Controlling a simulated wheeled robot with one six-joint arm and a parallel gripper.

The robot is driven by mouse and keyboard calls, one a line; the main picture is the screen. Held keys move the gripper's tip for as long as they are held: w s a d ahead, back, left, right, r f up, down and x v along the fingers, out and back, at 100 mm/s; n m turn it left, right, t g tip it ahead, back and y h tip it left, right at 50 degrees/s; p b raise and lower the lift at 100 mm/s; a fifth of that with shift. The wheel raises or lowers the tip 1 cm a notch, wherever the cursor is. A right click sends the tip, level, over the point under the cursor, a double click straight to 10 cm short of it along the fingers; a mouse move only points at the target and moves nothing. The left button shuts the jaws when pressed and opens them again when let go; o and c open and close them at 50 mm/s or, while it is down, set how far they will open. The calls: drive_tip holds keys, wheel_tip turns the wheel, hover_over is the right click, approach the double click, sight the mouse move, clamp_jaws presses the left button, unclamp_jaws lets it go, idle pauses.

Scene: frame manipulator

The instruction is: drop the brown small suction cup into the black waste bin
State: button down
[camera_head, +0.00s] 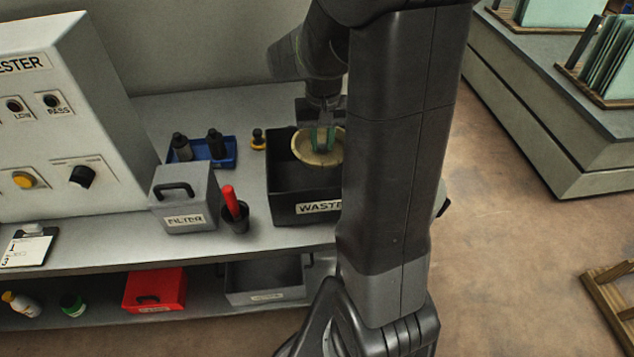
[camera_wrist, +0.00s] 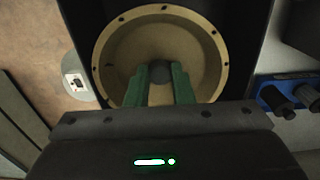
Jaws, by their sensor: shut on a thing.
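The brown suction cup (camera_head: 302,150) is a round tan dish with a bolted rim. My gripper (camera_head: 323,138) has green fingers and is shut on the cup's middle. The black waste bin (camera_head: 296,208), labelled WASTE, stands on the bench below, its right part hidden by my arm. The cup is over the bin's opening; how far above or inside the rim it is, I cannot tell. In the wrist view, the cup (camera_wrist: 115,58) fills the space beyond the fingers (camera_wrist: 160,84), with the bin's dark walls (camera_wrist: 247,45) around it.
A red box (camera_head: 155,289) sits on the lower shelf.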

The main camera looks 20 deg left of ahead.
drive_tip(key=shift+f, duration=0.4)
drive_tip(key=c, duration=1.2)
unclamp_jaws()
drive_tip(key=shift+o, duration=0.2)
wheel_tip(320, 180, up, 14)
drive_tip(key=shift+b, duration=0.3)
drive_tip(key=shift+f, duration=0.1)
